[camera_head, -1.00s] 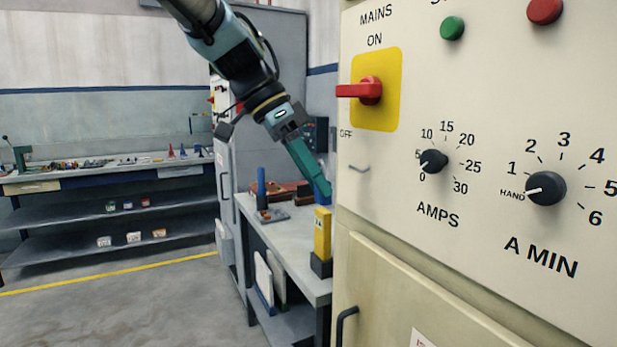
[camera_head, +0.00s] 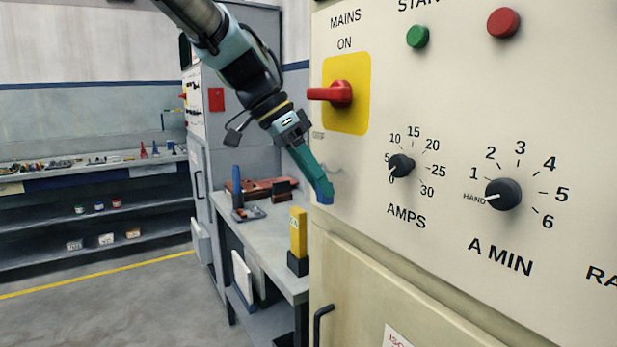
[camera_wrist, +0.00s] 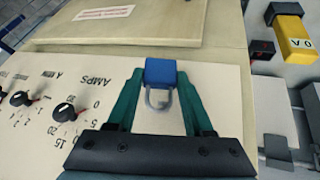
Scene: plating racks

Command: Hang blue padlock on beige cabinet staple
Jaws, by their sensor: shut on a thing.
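The blue padlock (camera_wrist: 160,72) is held between the green fingers of my gripper (camera_wrist: 160,80) in the wrist view. Its grey shackle (camera_wrist: 158,100) points back toward the palm. In the head view my gripper (camera_head: 320,188) points down and right, with a bit of the blue padlock (camera_head: 325,198) at its tip. It overlaps the left edge of the beige cabinet (camera_head: 450,255). A small metal staple (camera_head: 334,170) on the panel, below the red switch, is partly hidden by my fingers. I cannot tell the gap between padlock and panel.
A red switch handle (camera_head: 331,94) and black knobs (camera_head: 401,166) stick out of the panel. A grey bench (camera_head: 262,240) left of the cabinet carries a yellow block (camera_head: 298,232) and tools. Open floor (camera_head: 130,305) lies at the lower left.

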